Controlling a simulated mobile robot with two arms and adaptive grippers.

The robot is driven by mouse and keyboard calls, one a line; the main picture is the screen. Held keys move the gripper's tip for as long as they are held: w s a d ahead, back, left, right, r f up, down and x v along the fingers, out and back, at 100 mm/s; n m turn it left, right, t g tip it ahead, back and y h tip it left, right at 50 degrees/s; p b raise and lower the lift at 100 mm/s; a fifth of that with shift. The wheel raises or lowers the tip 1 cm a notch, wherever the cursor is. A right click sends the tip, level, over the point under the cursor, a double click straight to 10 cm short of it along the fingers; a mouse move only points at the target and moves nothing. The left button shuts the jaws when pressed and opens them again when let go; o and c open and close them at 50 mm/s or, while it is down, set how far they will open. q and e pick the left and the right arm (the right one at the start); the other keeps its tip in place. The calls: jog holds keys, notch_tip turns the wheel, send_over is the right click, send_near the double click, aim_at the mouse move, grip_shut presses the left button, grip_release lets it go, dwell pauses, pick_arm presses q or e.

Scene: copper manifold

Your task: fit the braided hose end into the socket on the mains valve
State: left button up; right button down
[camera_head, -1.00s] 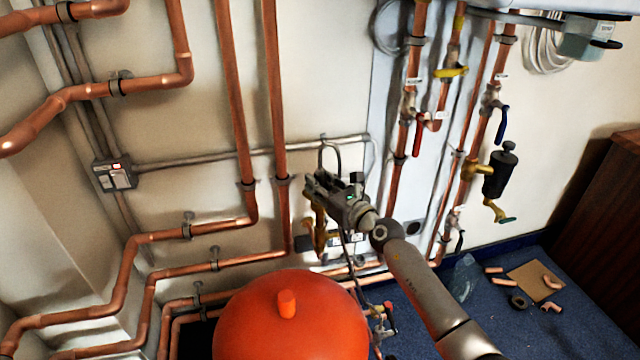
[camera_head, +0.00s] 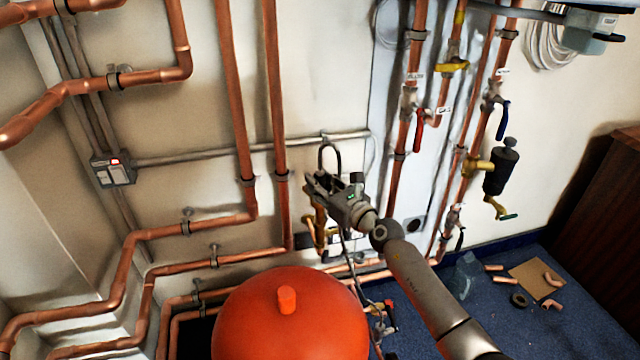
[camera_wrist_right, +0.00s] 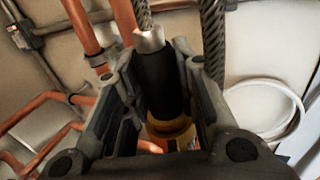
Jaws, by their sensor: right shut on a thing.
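My right gripper (camera_head: 318,188) reaches in from the lower right, in front of the wall behind the red vessel. In the right wrist view my right gripper (camera_wrist_right: 158,85) is shut on the black sleeve of the hose end (camera_wrist_right: 160,82), which has a silver collar. Grey braided hose (camera_wrist_right: 213,38) shows beyond the fingers. In the head view the hose (camera_head: 329,153) arches above the gripper. A brass fitting (camera_head: 318,228), seemingly the mains valve, stands just below; its brass (camera_wrist_right: 172,136) shows behind the sleeve. Its socket is hidden, and I cannot tell whether the hose end touches it. My left gripper is out of view.
The red vessel (camera_head: 290,320) stands close in front. Copper pipes (camera_head: 277,120) run down the wall left of the gripper. Pipes with a red-handled valve (camera_head: 419,130) and a black filter (camera_head: 502,170) are at right. Loose pipe pieces lie on the blue floor (camera_head: 470,325).

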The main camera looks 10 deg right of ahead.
jog(key=c, duration=1.1)
grip_release()
jog(key=v, duration=1.2)
